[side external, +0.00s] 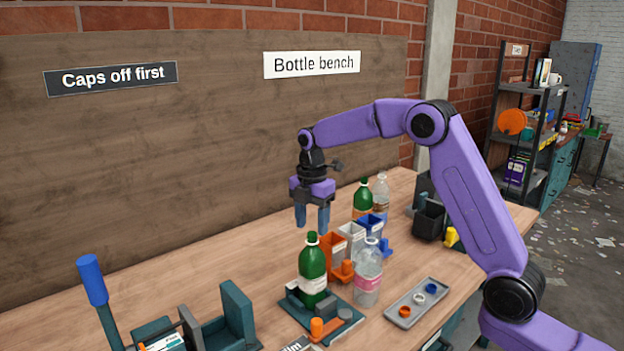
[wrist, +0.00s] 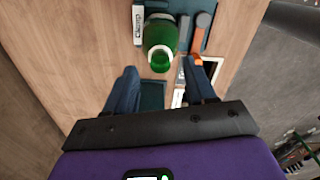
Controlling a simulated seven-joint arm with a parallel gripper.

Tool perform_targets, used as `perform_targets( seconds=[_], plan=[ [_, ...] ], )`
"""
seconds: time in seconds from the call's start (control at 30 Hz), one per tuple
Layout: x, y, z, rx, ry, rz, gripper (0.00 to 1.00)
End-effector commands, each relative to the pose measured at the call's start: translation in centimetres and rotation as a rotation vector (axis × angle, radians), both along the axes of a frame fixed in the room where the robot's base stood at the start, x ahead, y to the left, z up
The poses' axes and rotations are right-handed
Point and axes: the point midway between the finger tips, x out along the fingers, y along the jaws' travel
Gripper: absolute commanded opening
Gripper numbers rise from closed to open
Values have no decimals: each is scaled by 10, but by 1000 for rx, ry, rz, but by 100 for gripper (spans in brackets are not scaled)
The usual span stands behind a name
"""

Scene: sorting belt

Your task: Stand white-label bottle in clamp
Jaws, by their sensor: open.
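A green bottle (side external: 313,262) with a whitish label stands upright on or against the teal base of the clamp (side external: 347,318), which has grey blocks and an orange handle. In the wrist view the green bottle (wrist: 161,34) shows from above, cap toward me, with the clamp's orange handle (wrist: 201,32) to its right. My gripper (side external: 312,220) is open and empty, pointing down above the bench. In the wrist view the bottle's cap lies just beyond the gap between my fingertips (wrist: 160,72). Whether the clamp grips the bottle, I cannot tell.
A clear bottle (side external: 368,283) with a pink label stands right of the green one. Another green bottle (side external: 362,200) and a clear bottle (side external: 381,193) stand behind. Coloured bins (side external: 350,238), a cap tray (side external: 404,314) and a blue-handled lever (side external: 90,280) are around. The bench's back left is clear.

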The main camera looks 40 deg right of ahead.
Motion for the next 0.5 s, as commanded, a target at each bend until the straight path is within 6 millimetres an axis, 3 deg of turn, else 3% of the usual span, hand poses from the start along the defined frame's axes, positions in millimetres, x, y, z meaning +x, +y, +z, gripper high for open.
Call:
perform_targets(
  seconds=[0.3,0.5],
  plan=[
    [1,0,69,1,-6,0,55],
    [1,0,104,0,-4,1,55]
  ],
)
